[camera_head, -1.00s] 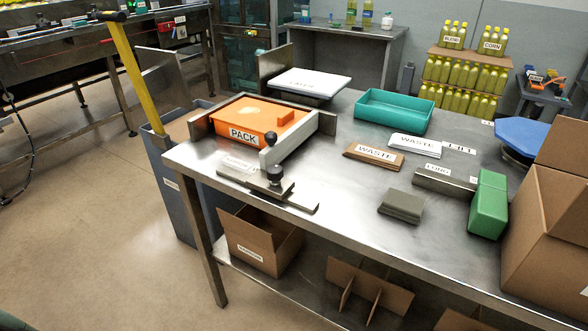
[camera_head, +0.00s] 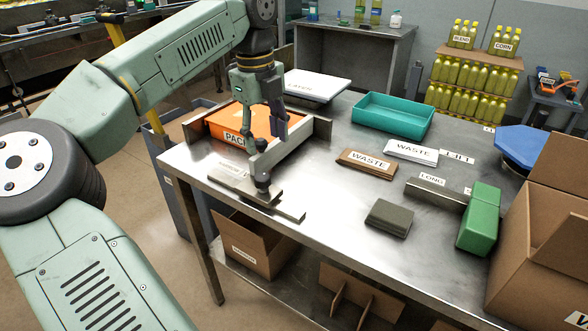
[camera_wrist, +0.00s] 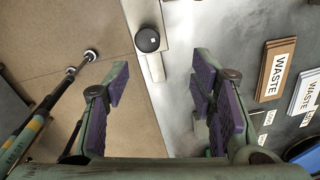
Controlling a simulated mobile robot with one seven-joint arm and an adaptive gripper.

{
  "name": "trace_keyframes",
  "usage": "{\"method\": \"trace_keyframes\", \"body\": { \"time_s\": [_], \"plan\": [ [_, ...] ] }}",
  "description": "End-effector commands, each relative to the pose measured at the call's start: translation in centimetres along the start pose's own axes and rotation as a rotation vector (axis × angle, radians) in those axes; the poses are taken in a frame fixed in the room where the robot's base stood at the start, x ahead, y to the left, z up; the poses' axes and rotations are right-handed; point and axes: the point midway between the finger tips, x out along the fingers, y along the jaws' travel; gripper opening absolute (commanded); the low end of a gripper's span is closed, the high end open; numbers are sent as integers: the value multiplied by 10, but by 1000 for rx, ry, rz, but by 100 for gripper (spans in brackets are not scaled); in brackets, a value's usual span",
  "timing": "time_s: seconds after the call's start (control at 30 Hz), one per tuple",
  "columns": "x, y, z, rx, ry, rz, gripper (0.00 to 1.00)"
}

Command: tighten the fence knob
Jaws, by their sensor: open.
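The fence (camera_head: 285,148) is a grey metal bar on the steel table, beside the orange PACK box (camera_head: 228,127). A black round knob (camera_head: 262,184) stands on the flat plate at its near end. A second black knob, on the fence's top in the earlier view, is largely hidden by my gripper. My gripper (camera_head: 262,128) points down above the fence end, its fingers apart. In the wrist view, a black knob (camera_wrist: 147,40) with a small white mark lies beyond the fingertips, not between them. My gripper (camera_wrist: 160,82) is open and empty there. I cannot tell which knob that is.
A teal tray (camera_head: 393,116), a brown WASTE stack (camera_head: 366,163), a dark grey block (camera_head: 389,217) and a green block (camera_head: 479,218) sit to the right. An open cardboard box (camera_head: 540,245) stands at the right edge. The table front between is clear.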

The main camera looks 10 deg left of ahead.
Motion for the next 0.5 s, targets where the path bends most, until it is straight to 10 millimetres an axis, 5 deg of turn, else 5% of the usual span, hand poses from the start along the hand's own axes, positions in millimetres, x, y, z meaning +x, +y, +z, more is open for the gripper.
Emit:
{"method": "trace_keyframes", "body": {
  "time_s": [0.17,0.5],
  "plan": [
    [5,18,13,-66,-25,61,51],
    [65,20,12,-57,-20,57,51]
  ]
}}
